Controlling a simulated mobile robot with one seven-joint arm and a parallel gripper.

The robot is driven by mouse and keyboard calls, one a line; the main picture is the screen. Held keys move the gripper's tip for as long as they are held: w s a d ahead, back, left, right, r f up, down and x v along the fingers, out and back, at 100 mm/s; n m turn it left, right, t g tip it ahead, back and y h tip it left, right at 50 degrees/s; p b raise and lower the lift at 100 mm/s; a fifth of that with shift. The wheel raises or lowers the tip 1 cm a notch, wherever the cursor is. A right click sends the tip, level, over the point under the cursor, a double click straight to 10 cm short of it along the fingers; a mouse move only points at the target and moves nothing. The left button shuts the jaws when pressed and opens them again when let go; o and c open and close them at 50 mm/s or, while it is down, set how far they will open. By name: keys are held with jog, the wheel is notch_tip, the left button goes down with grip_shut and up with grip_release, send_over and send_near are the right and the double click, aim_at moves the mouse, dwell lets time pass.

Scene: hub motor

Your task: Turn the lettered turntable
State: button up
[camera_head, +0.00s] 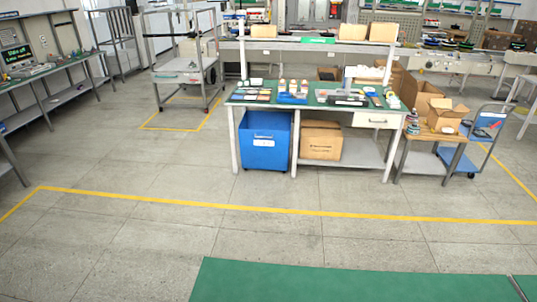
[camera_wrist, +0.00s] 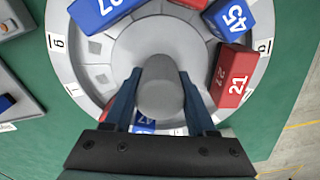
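In the wrist view, the turntable is a round grey plate with a pale marked rim (camera_wrist: 59,65); some marks are hard to read. A grey round knob (camera_wrist: 160,95) stands at its centre. My gripper (camera_wrist: 160,76) has one dark blue finger on each side of the knob. No clear gap shows between fingers and knob, but whether they grip it is unclear.
The turntable rests on a green surface (camera_wrist: 45,140). A grey tray-like object (camera_wrist: 12,75) lies at the left edge of the wrist view. In the head view, a green top (camera_head: 350,282) is at the bottom; beyond open floor stands a workbench with a blue bin (camera_head: 265,142) underneath.

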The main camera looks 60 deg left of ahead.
jog(key=o, duration=0.4)
jog(key=shift+o, duration=0.2)
jog(key=shift+r, duration=0.1)
notch_tip(320, 180, up, 13)
jog(key=shift+f+b, duration=0.1)
jog(key=shift+b, duration=0.4)
dwell(0.6)
